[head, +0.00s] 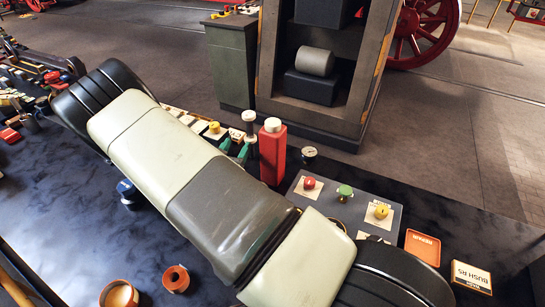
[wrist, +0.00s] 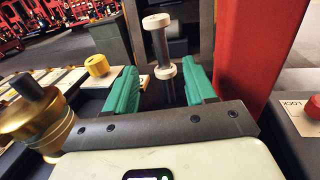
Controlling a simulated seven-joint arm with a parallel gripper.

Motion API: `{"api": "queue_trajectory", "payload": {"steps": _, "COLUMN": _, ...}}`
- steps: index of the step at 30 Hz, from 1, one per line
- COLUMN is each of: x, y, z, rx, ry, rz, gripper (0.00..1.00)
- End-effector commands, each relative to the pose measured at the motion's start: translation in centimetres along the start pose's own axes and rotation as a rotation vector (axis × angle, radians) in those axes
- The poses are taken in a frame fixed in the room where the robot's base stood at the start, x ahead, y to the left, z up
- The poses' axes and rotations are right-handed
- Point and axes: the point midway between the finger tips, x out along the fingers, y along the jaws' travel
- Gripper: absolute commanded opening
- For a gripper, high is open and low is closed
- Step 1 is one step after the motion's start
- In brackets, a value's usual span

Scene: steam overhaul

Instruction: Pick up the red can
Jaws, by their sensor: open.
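The red can (head: 272,155) is a tall red box-like container with a pale cap, standing on the dark table just right of my gripper (head: 235,149) in the head view. In the wrist view the red can (wrist: 262,45) fills the upper right, outside the right finger; its top is out of frame. My gripper (wrist: 160,88) has green fingers spread apart. A dark post with white discs (wrist: 162,48) shows in the gap between them; I cannot tell whether it stands between the fingers or beyond. Nothing is visibly held.
Right of the can is a grey panel (head: 330,215) with red, green and yellow knobs. A gauge (head: 309,153) stands behind it. A yellow knob (wrist: 97,65) and a brass-coloured part (wrist: 42,118) lie left of my gripper. An orange tray (head: 422,247) is at right.

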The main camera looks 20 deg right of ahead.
Motion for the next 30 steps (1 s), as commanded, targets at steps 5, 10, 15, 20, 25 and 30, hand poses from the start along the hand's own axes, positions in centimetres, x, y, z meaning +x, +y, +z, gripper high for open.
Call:
{"api": "queue_trajectory", "payload": {"steps": 5, "x": 0.00, "y": 0.00, "z": 0.00, "rx": 0.000, "ry": 0.000, "rz": 0.000, "gripper": 0.55}}
{"api": "queue_trajectory", "payload": {"steps": 10, "x": 0.00, "y": 0.00, "z": 0.00, "rx": 0.000, "ry": 0.000, "rz": 0.000, "gripper": 0.55}}
{"api": "queue_trajectory", "payload": {"steps": 15, "x": 0.00, "y": 0.00, "z": 0.00, "rx": 0.000, "ry": 0.000, "rz": 0.000, "gripper": 0.73}}
{"api": "queue_trajectory", "payload": {"steps": 20, "x": 0.00, "y": 0.00, "z": 0.00, "rx": 0.000, "ry": 0.000, "rz": 0.000, "gripper": 0.96}}
{"api": "queue_trajectory", "payload": {"steps": 25, "x": 0.00, "y": 0.00, "z": 0.00, "rx": 0.000, "ry": 0.000, "rz": 0.000, "gripper": 0.96}}
{"api": "queue_trajectory", "payload": {"steps": 30, "x": 0.00, "y": 0.06, "z": 0.90, "rx": 0.002, "ry": -0.001, "rz": 0.000, "gripper": 0.96}}
